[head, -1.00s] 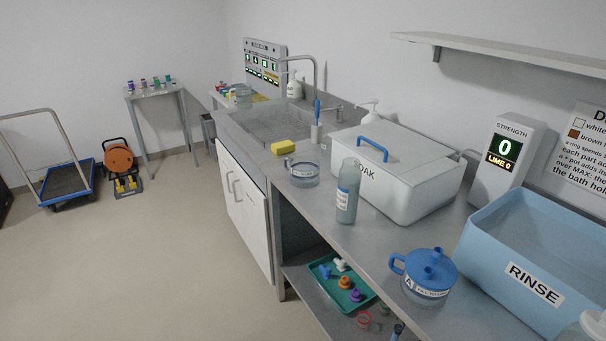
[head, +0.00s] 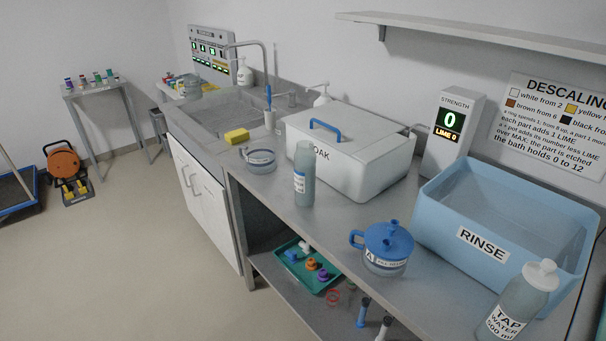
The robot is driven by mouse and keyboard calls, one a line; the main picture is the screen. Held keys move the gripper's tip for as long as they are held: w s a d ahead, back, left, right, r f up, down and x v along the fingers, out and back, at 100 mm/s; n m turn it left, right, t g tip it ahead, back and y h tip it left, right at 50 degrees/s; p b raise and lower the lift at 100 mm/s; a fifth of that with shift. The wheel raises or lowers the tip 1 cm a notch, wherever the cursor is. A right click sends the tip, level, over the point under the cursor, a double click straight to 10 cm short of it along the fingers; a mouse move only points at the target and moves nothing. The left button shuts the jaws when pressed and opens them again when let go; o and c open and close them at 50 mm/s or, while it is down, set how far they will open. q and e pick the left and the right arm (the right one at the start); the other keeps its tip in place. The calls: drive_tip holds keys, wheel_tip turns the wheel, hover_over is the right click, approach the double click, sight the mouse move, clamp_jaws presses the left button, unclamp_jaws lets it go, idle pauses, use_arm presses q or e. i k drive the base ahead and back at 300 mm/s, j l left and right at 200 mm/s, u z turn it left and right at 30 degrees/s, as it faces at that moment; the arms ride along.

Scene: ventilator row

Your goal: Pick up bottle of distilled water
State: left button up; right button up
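A slim grey-green bottle (head: 304,178) with a white label stands upright on the steel counter (head: 345,215), in front of the white SOAK box. Its label is too small to read. A second bottle (head: 521,302) with a white cap stands at the bottom right in front of the blue bin, and its label reads TAP WATER. No label reading distilled water can be made out. Neither of my grippers is in the head view.
The SOAK box (head: 370,160), blue RINSE bin (head: 490,262), blue-lidded pot (head: 386,262) and clear bowl (head: 259,162) stand on the counter. A green tray (head: 318,284) lies on the lower shelf. A wall shelf (head: 480,38) overhangs.

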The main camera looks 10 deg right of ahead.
sight(305, 155)
drive_tip(key=i+j+z, duration=0.15)
drive_tip(key=z, duration=0.9)
drive_tip(key=i+j+z, duration=0.1)
drive_tip(key=j+z, duration=0.55)
drive_tip(key=j, duration=0.2)
drive_tip(key=j+z, duration=0.25)
drive_tip(key=j, duration=1.6)
drive_tip(key=i, duration=0.1)
